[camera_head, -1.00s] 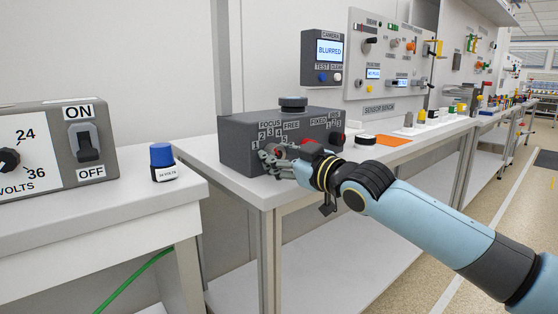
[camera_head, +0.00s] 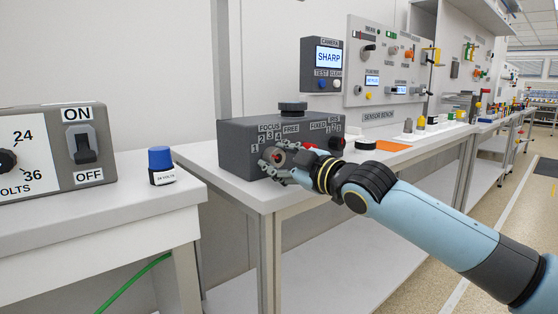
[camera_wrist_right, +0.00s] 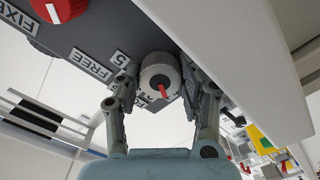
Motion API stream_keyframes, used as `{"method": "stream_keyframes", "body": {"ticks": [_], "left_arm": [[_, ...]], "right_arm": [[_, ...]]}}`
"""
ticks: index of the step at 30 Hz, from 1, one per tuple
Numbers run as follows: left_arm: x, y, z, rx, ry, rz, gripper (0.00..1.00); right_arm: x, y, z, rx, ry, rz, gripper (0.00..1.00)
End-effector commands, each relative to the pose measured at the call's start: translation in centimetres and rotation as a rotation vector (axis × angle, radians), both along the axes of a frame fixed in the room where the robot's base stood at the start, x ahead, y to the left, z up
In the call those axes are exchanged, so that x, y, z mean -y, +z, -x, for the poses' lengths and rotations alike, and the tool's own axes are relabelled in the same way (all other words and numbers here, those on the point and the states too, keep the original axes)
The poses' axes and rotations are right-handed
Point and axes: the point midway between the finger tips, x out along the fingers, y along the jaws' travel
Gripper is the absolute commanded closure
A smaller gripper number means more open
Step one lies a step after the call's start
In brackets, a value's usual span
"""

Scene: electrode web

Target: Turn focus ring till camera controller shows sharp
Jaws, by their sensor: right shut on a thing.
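The camera controller (camera_head: 322,65) on the back wall reads SHARP on its screen. The dark grey camera box (camera_head: 235,150) stands on the bench, with FOCUS numbers and FREE and FIXED labels on its front. My right gripper (camera_head: 277,158) is at the box's front, shut on the focus ring. In the right wrist view the focus ring (camera_wrist_right: 160,80) is a grey ridged knob with a red pointer, between the two fingers (camera_wrist_right: 160,92). The fingers partly hide the ring and its scale in the head view. My left gripper is not in view.
A red knob (camera_wrist_right: 62,8) sits near the FIXED label in the wrist view. A blue-capped jar (camera_head: 161,165) and a volts switch box (camera_head: 50,150) stand on the left table.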

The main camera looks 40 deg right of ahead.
Motion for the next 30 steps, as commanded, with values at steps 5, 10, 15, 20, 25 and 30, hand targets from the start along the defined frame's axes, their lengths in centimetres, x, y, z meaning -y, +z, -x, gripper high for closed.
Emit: {"method": "stream_keyframes", "body": {"ticks": [5, 10, 15, 20, 25, 30], "left_arm": [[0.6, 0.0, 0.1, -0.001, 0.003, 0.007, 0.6], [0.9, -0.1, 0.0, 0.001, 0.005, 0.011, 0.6], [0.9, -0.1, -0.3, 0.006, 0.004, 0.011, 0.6], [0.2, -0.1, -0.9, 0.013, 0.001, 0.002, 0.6], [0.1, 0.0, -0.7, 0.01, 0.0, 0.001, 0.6], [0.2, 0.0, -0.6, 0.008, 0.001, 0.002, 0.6]], "right_arm": [[0.0, -0.1, 0.0, -0.002, -0.001, 0.002, 0.93], [0.0, -0.1, 0.0, -0.002, -0.001, 0.002, 0.48], [0.0, 0.0, 0.0, -0.001, -0.001, 0.001, 0.38], [0.0, 0.0, 0.0, 0.0, 0.0, 0.0, 0.38], [0.0, 1.6, 0.0, 0.002, 0.001, 0.004, 0.38], [0.0, 5.3, 0.0, 0.008, 0.002, 0.006, 0.38]]}}
